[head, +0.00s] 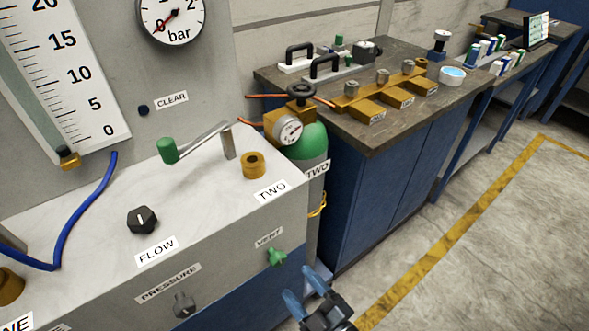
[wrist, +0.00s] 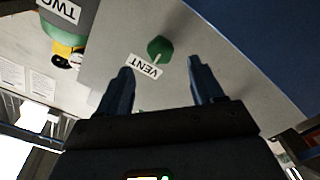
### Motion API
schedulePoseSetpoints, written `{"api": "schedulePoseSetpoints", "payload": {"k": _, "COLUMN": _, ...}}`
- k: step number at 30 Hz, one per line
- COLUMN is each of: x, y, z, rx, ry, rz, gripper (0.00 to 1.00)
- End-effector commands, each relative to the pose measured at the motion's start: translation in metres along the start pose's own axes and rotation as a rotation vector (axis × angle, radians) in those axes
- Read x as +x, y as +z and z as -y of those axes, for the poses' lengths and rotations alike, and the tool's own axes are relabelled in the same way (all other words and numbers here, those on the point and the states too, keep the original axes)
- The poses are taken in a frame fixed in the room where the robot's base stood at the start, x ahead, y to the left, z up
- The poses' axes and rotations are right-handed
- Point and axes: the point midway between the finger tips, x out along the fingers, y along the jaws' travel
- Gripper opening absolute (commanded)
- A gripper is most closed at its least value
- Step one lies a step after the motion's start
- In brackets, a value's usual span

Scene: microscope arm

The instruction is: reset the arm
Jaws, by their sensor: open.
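My gripper (head: 305,288) is at the bottom of the head view, beside the front of the bench unit and low to the right of the green VENT knob (head: 277,257). Its two blue fingers are apart with nothing between them. In the wrist view the fingers (wrist: 160,66) point at the grey front panel, and the VENT knob (wrist: 160,48) shows beyond and between their tips. The fingers look apart from the knob. Most of my arm is out of view.
The bench unit carries a lever with a green handle (head: 167,150), a black FLOW knob (head: 142,220) and a brass fitting (head: 254,165). A green-topped cylinder (head: 312,150) stands beside a workbench (head: 400,125). Open floor (head: 500,250) lies to the right.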

Motion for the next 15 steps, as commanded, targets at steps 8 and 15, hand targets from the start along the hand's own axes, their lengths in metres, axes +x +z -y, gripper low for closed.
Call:
{"api": "schedulePoseSetpoints", "payload": {"k": 8, "x": -0.029, "y": 0.002, "z": -0.003, "rx": 0.041, "ry": 0.024, "rz": 0.036, "gripper": 0.67}}
{"api": "schedulePoseSetpoints", "payload": {"k": 15, "x": -0.131, "y": -0.009, "z": -0.023, "rx": 0.203, "ry": 0.122, "rz": 0.156, "gripper": 0.67}}
